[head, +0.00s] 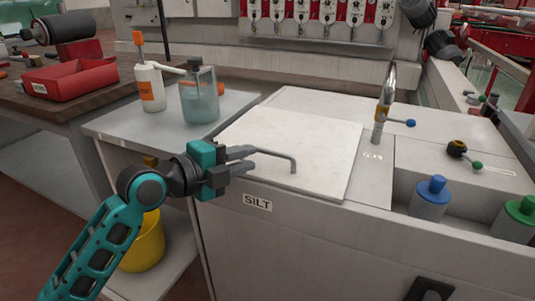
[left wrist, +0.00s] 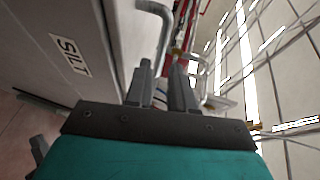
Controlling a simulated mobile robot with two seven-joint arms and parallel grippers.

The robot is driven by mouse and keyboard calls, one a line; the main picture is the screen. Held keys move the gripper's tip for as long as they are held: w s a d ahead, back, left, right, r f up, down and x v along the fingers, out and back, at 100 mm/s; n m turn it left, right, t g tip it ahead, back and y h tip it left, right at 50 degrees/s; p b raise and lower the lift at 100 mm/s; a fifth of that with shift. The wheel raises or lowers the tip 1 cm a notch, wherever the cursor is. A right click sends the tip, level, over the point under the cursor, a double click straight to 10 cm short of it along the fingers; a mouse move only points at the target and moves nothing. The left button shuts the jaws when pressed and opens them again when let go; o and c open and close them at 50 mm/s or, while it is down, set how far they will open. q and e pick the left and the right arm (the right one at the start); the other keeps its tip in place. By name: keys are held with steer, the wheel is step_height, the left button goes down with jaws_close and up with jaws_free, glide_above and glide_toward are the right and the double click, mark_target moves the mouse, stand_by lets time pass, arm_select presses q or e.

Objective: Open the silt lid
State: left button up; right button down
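The silt lid (head: 320,135) is a flat pale panel lying closed on top of the cabinet, above a SILT label (head: 257,202). A bent grey bar handle (head: 280,157) stands on it near its front left. The handle also shows in the left wrist view (left wrist: 158,12), ahead of the fingers. My left gripper (head: 248,159) is at the near left end of the handle, and its fingers (left wrist: 163,75) are apart with a gap between them. I cannot tell whether they touch the handle. My right gripper is in neither view.
A white bottle (head: 150,88) and a jar of bluish liquid (head: 199,97) stand on the side shelf left of the lid. A nozzle (head: 383,105) rises right of the lid. Blue-capped (head: 432,195) and green-capped (head: 517,215) containers sit farther right. A yellow bucket (head: 145,245) is below.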

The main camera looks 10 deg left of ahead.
mark_target(265, 153)
arm_select(q)
steer(key=x, duration=0.7)
steer(key=shift+b, duration=0.4)
steer(key=shift+c, duration=0.3)
jaws_close()
